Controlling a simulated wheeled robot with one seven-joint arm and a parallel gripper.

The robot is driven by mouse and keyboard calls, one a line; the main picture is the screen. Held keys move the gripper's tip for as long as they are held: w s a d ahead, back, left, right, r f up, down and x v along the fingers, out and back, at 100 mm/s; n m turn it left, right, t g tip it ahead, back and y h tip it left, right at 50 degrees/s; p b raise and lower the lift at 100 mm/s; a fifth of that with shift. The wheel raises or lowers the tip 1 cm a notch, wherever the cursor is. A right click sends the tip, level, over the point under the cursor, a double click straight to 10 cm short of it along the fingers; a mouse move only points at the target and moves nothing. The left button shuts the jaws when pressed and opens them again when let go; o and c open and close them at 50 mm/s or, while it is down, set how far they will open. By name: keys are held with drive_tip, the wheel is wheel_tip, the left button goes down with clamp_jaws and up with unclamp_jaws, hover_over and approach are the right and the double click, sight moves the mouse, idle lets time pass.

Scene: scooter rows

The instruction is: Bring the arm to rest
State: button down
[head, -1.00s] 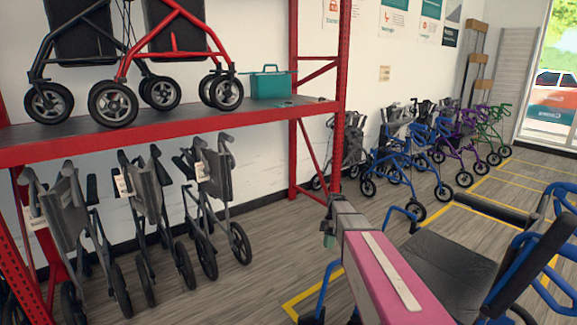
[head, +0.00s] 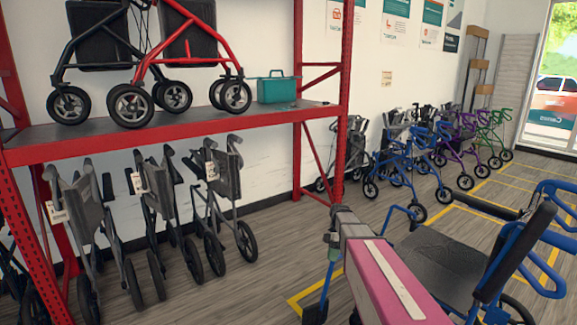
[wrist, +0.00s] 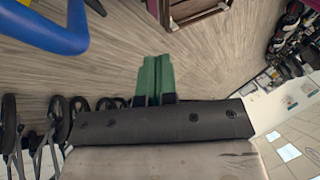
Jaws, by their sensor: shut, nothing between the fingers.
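My arm, a pink link with a pale strip, reaches in from the bottom right of the head view. My gripper (head: 331,241) is at its far end, small and partly hidden behind the wrist. In the wrist view the green fingers of my gripper (wrist: 154,75) are together with nothing between them. They are over the wood-look floor (wrist: 130,45), apart from any object. In the head view the arm passes in front of a blue walker with a black seat (head: 440,255).
A red shelf rack (head: 170,140) stands at left, bearing walkers and a teal case (head: 277,87). Folded grey walkers (head: 160,205) stand beneath it. Blue, purple and green walkers line the back wall. Floor between the rack and my arm is clear.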

drive_tip(key=s+d+f+m+t+h, duration=0.1)
drive_tip(key=s+m+t, duration=0.5)
drive_tip(key=s+m, duration=0.7)
drive_tip(key=shift+s+d+f+m+h, duration=0.25)
drive_tip(key=shift+m+h, duration=0.35)
drive_tip(key=shift+m, duration=2.5)
drive_tip(key=shift+s+a, duration=0.1)
drive_tip(key=shift+a, duration=0.05)
